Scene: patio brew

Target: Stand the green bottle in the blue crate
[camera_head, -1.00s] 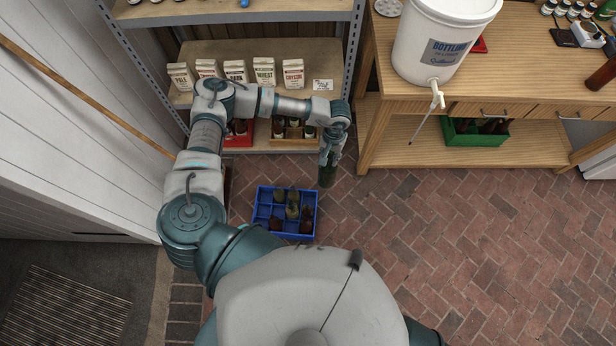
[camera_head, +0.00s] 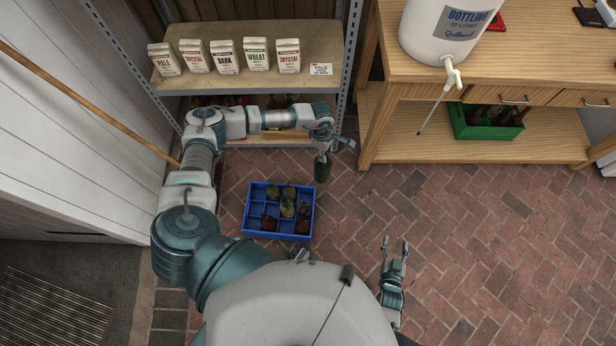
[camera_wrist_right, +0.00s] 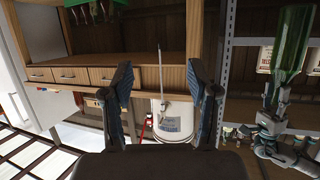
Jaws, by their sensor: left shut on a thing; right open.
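The green bottle (camera_head: 322,173) hangs below my left gripper (camera_head: 321,157), which is shut on it. It is up and to the right of the blue crate (camera_head: 247,222) in the head view, apart from it. The crate stands on the brick floor and holds several brown and greenish bottles; some compartments look empty. The green bottle also shows in the right wrist view (camera_wrist_right: 292,45), with my left gripper on it. My right gripper (camera_head: 394,241) is open and empty, to the right of the crate; its fingers also show in the right wrist view (camera_wrist_right: 163,84).
A metal shelf (camera_head: 250,75) with paper malt bags stands behind the crate. A wooden bench (camera_head: 400,95) at the right carries a white bottling bucket (camera_head: 450,35), with a green crate (camera_head: 488,128) on its lower shelf. The brick floor at right is clear.

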